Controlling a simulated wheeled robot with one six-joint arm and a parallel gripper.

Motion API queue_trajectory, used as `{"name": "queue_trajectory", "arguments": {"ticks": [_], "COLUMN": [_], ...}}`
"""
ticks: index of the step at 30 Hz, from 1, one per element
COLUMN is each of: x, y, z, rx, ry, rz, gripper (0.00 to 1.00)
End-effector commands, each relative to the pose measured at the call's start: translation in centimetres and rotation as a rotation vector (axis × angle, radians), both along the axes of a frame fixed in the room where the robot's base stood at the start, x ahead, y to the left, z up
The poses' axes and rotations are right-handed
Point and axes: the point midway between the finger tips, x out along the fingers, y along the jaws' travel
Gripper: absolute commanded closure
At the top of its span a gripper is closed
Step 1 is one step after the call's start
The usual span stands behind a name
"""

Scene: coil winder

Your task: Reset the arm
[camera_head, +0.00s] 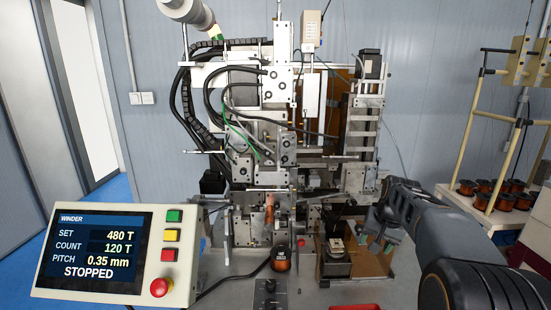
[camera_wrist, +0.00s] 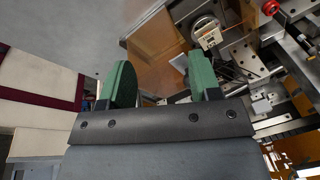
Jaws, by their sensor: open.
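My arm (camera_head: 440,245) reaches in from the lower right in the head view. My gripper (camera_head: 374,226) is at its left end, in front of the right side of the coil winder (camera_head: 265,150). In the wrist view my gripper (camera_wrist: 160,82) shows two green-padded fingers spread apart with nothing between them. Beyond the fingers are a brown panel (camera_wrist: 155,45) and metal machine parts. The control panel (camera_head: 115,255) at the left reads SET 480 T, COUNT 120 T, PITCH 0.35 mm and STOPPED.
Below my gripper stand a small dark fixture (camera_head: 335,262) and a copper-coloured spool (camera_head: 281,258) on the machine bed. A yellow-framed rack (camera_head: 468,140) with several copper spools (camera_head: 492,190) stands at the right. A red bin edge (camera_head: 355,307) shows at the bottom.

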Motion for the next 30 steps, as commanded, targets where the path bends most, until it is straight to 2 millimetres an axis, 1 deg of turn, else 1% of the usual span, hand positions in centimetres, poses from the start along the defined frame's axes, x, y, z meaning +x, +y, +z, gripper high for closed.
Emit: {"name": "queue_trajectory", "arguments": {"ticks": [1,5,6,8,9,12,15,18,21,25,30], "x": [-2.0,-7.2,-8.8,-11.3,-12.8,-16.2,-18.8,-20.6,-21.3,-21.5,-21.5], "y": [1.2,3.9,4.7,5.8,6.5,7.8,8.9,9.6,10.2,10.7,11.0], "z": [-0.2,-1.4,-1.8,-2.4,-2.9,-4.0,-4.7,-4.9,-4.4,-3.4,-3.1], "rx": [-0.023,-0.083,-0.101,-0.124,-0.138,-0.165,-0.182,-0.192,-0.199,-0.205,-0.205], "ry": [-0.006,-0.026,-0.033,-0.046,-0.055,-0.077,-0.102,-0.127,-0.165,-0.210,-0.221], "rz": [0.039,0.140,0.173,0.216,0.243,0.298,0.336,0.363,0.381,0.396,0.407], "gripper": [0.43,0.43,0.43,0.43,0.43,0.43,0.43,0.43,0.43,0.43,0.43]}}
